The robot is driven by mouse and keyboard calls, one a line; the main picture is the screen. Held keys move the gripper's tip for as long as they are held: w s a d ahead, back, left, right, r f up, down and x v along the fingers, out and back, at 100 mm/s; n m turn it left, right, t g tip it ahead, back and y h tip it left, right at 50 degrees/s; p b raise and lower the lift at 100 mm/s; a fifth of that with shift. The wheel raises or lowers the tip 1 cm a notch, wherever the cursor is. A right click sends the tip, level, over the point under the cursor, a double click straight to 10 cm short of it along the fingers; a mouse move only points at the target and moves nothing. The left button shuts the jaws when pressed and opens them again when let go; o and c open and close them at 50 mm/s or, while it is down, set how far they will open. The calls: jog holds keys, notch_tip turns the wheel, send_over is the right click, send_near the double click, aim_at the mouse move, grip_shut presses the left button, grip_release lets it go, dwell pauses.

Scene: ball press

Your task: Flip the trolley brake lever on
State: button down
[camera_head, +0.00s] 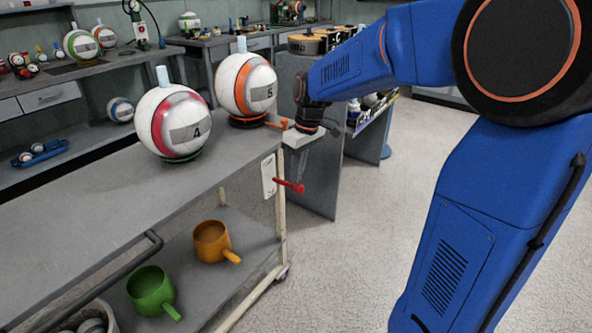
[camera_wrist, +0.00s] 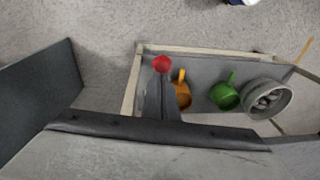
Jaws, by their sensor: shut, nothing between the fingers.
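The trolley (camera_head: 110,190) stands at left with a grey top and a lower shelf. On its near right end is a white plate (camera_head: 268,175) with a red brake lever (camera_head: 289,185) that sticks out to the right, tilted slightly down. My gripper (camera_head: 294,172) points down beside the trolley's end, its fingertips close to the lever. In the wrist view my gripper (camera_wrist: 163,78) is shut and empty, and the lever's round red end (camera_wrist: 161,63) shows just beyond the fingertips. I cannot tell whether they touch.
Ball 4 (camera_head: 176,124) and ball 5 (camera_head: 246,84) sit on the trolley top. An orange mug (camera_head: 212,242) and a green mug (camera_head: 150,290) stand on the lower shelf. A grey cabinet (camera_head: 315,180) is close behind my gripper. The floor at right is clear.

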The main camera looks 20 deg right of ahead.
aim_at(303, 186)
jog(key=shift+s+d+f+t+y, duration=0.2)
jog(key=shift+f+t+y, duration=0.1)
jog(key=shift+f+t, duration=0.15)
jog(key=shift+s+d+f+t+y, duration=0.1)
jog(key=shift+s+f+t+y, duration=0.1)
jog(key=shift+f+t+y, duration=0.25)
jog(key=shift+s+d+f, duration=0.1)
jog(key=shift+f, duration=0.9)
jog(key=shift+s+d+f, duration=0.1)
jog(key=shift+f, duration=0.9)
jog(key=shift+s+f+h, duration=0.1)
jog(key=shift+f+h, duration=0.05)
jog(key=shift+h, duration=0.1)
jog(key=r, duration=0.2)
jog(key=w+r, duration=0.1)
jog(key=r, duration=0.1)
jog(key=shift+r, duration=0.35)
jog(key=s+d+r, duration=0.4)
jog(key=r, duration=0.3)
jog(key=shift+s+r, duration=0.2)
jog(key=shift+r, duration=0.05)
jog(key=s+f+m+t+h, duration=0.1)
jog(key=s+f+m, duration=0.1)
jog(key=s, duration=1)
jog(key=s+d+f+m+t+h, duration=0.1)
jog(key=s+m, duration=0.3)
jog(key=s, duration=0.8)
jog(key=shift+d+f+h, duration=0.15)
jog(key=shift+f+h, duration=0.15)
jog(key=shift+f, duration=0.35)
